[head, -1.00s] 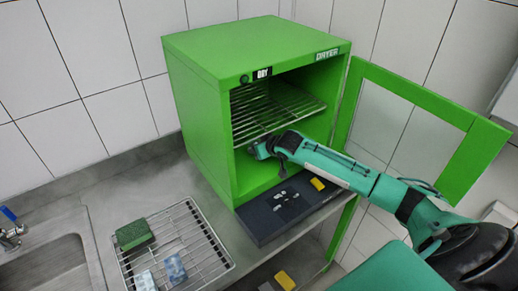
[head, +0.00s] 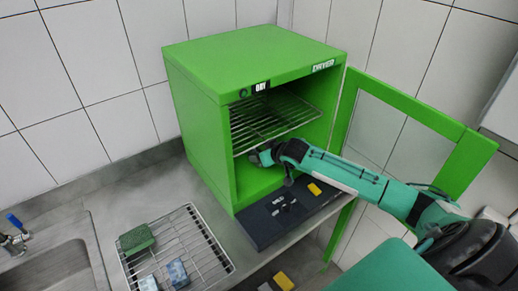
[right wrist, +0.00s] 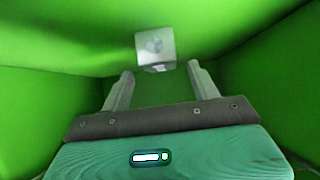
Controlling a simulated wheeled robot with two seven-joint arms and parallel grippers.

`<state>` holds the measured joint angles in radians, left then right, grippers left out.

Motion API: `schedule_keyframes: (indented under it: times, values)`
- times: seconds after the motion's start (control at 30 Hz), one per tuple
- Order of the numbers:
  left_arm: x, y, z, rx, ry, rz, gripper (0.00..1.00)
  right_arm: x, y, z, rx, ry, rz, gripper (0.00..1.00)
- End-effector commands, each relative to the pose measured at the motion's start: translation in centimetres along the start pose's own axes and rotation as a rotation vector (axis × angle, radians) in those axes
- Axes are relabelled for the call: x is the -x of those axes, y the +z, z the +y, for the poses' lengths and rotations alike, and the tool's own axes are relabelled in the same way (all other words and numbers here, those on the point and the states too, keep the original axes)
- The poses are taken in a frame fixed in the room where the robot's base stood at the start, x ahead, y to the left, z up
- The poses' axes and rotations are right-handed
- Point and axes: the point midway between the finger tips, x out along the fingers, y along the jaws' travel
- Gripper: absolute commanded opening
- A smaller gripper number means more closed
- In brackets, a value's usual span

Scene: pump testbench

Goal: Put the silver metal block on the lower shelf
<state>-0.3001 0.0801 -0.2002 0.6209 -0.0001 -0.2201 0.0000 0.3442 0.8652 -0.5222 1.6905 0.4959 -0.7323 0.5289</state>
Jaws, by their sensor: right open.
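The silver metal block (right wrist: 155,46) shows in the right wrist view as a pale square piece inside the green dryer, just beyond my fingertips. My right gripper (right wrist: 160,73) is open, with a finger to either side and a visible gap between them and the block. In the head view, my right gripper (head: 262,156) reaches through the dryer's open front, below the wire shelf (head: 275,118). The block cannot be made out in the head view. Its contact with the dryer floor is unclear. My left gripper is not in view.
The green dryer (head: 195,135) has its glazed door (head: 420,108) swung open at right, beside my arm. A dark panel (head: 255,232) lies before it. A wire drying rack (head: 200,250) with a green sponge (head: 136,239) and two bluish blocks is at left, near the sink (head: 50,275).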

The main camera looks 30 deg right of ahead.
Motion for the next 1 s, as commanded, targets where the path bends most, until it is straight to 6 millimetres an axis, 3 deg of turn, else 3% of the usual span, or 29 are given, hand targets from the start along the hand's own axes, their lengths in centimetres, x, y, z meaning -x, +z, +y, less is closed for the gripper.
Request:
schedule_keyframes:
  times: [0.1, 0.5, 1.0]
  values:
    - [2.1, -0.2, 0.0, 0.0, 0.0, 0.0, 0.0, 2.1, -0.4, 0.0, 0.0, 0.0, -0.002, 0.62]
    - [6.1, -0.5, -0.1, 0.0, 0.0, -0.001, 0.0, 6.9, -0.3, 0.0, -0.001, 0.0, -0.001, 0.62]
    - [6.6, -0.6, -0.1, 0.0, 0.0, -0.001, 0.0, 7.8, -0.1, 0.0, -0.001, 0.0, 0.001, 0.62]
